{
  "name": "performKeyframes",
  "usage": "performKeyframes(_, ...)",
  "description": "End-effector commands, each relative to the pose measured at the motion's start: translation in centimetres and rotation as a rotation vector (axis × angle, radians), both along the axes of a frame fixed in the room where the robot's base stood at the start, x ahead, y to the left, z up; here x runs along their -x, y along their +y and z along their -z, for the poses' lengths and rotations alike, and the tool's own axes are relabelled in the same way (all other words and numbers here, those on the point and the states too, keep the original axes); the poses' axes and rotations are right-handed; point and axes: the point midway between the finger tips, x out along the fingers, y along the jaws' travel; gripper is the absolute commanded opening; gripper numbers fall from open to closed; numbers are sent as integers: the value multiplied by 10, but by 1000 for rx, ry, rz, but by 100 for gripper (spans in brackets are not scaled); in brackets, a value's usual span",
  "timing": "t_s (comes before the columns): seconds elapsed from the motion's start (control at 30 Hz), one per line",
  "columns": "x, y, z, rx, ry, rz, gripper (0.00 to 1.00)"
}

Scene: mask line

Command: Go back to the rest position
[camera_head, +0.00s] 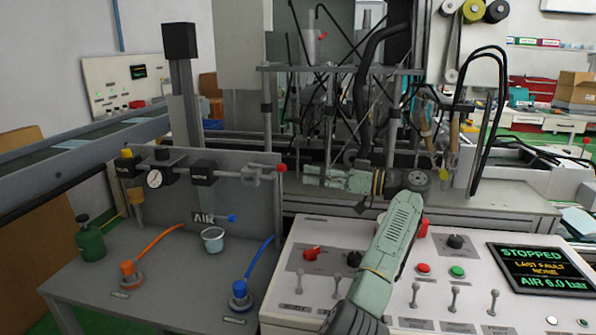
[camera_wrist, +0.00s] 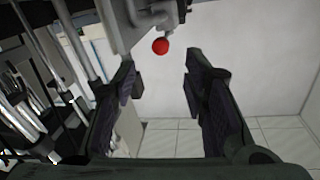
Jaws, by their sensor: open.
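My gripper (camera_wrist: 160,68) is open in the wrist view, with its two dark fingers apart and nothing between them. A round red knob (camera_wrist: 160,46) on a grey fitting shows beyond the fingertips, near the top middle. I cannot tell how far it is from them. In the head view, my pale green arm (camera_head: 392,245) reaches up over the control panel (camera_head: 470,313). Pale green arm parts also show behind the panel, in front of the machine. I cannot make out the gripper's fingers clearly there.
A grey bench (camera_head: 180,290) at left holds a blue-white cup (camera_head: 212,240), a green canister (camera_head: 90,240), and orange and blue hoses. A red-tipped valve (camera_head: 281,168) juts from its back plate. Rods and black cables of the machine (camera_head: 345,70) stand close behind my arm. The screen (camera_head: 540,270) reads STOPPED.

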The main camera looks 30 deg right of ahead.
Motion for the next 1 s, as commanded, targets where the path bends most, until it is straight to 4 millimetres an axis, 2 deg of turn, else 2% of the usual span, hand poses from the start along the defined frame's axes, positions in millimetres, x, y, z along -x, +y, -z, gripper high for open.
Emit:
performKeyframes(0.23, 15, -14, 0, 0, 0, 0, 40)
performKeyframes(0.77, 15, -14, -1, 0, 0, 0, 40)
performKeyframes(0.87, 16, -14, -14, 1, -1, 0, 40)
performKeyframes(1.0, 16, -14, -55, 1, -1, 0, 40)
